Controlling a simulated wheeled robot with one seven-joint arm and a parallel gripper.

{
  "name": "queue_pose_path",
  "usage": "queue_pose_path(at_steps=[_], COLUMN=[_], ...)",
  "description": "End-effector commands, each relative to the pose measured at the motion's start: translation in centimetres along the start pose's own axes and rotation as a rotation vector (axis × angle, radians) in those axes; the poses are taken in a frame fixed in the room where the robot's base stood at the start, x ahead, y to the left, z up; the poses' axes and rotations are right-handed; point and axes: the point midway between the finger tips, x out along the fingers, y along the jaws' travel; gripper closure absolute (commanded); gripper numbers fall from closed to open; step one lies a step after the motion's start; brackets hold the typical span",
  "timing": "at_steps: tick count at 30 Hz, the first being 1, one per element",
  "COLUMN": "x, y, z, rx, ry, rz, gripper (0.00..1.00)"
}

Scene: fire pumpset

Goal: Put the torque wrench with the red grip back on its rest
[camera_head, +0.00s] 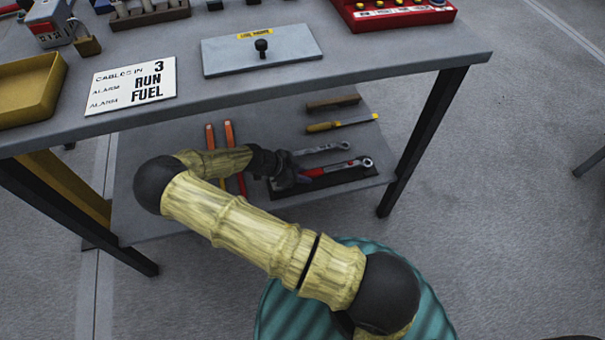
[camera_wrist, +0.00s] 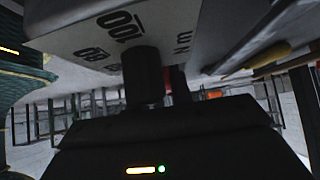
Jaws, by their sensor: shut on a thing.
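The torque wrench with the red grip (camera_head: 318,173) is over the lower shelf of the workbench in the head view, its ratchet head pointing right. My gripper (camera_head: 285,178) is shut on it at the left end of the grip and hides that end. A dark flat rest (camera_head: 335,183) lies under and beside the wrench; I cannot tell whether they touch. In the wrist view my dark gripper (camera_wrist: 145,80) fills the middle, with a dark reddish strip just right of it. A pale face with printed numbers and "N m" (camera_wrist: 120,25) is close in front.
A grey wrench (camera_head: 322,149) lies just behind.

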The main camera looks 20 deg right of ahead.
Motion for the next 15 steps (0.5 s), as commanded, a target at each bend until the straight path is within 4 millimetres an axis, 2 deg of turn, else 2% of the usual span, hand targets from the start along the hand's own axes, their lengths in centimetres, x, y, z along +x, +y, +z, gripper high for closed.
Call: queue_pose_path(at_steps=[14,15], x=[0.63,0.62], y=[-0.03,-0.04], z=[0.4,0.37], rx=[0.002,0.002], ry=[0.001,0.001], rz=[0.001,0.001], gripper=[1.0,0.74])
